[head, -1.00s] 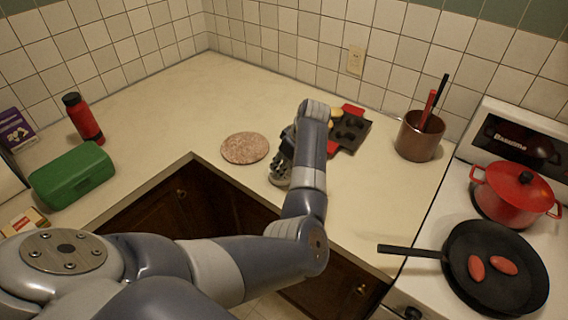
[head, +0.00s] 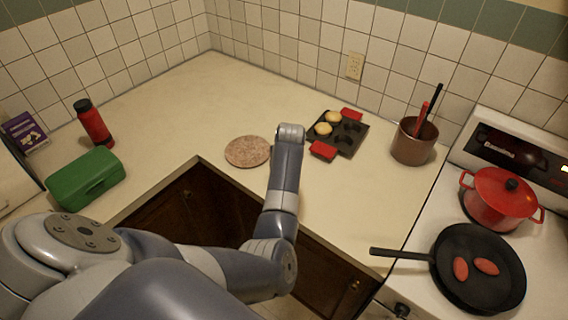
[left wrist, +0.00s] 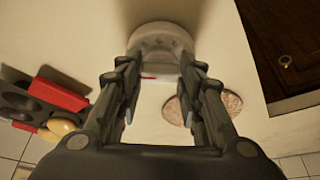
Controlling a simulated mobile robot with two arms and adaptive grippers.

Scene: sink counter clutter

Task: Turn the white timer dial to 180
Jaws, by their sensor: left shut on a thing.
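The white timer (left wrist: 161,40), a round pale thing with a small red mark at its near edge, shows at the top of the left wrist view. My left gripper (left wrist: 158,72) has its two dark fingers on either side of it and is shut on it. In the head view my own left arm hides both the timer and the gripper. The number the dial points to cannot be read. My right gripper is in neither view.
A round speckled trivet (head: 248,151) lies left of my forearm. A muffin tin (head: 350,138) with red grips stands to its right, near a brown utensil pot (head: 413,142). A green box (head: 87,180) and red bottle (head: 95,124) stand far left.

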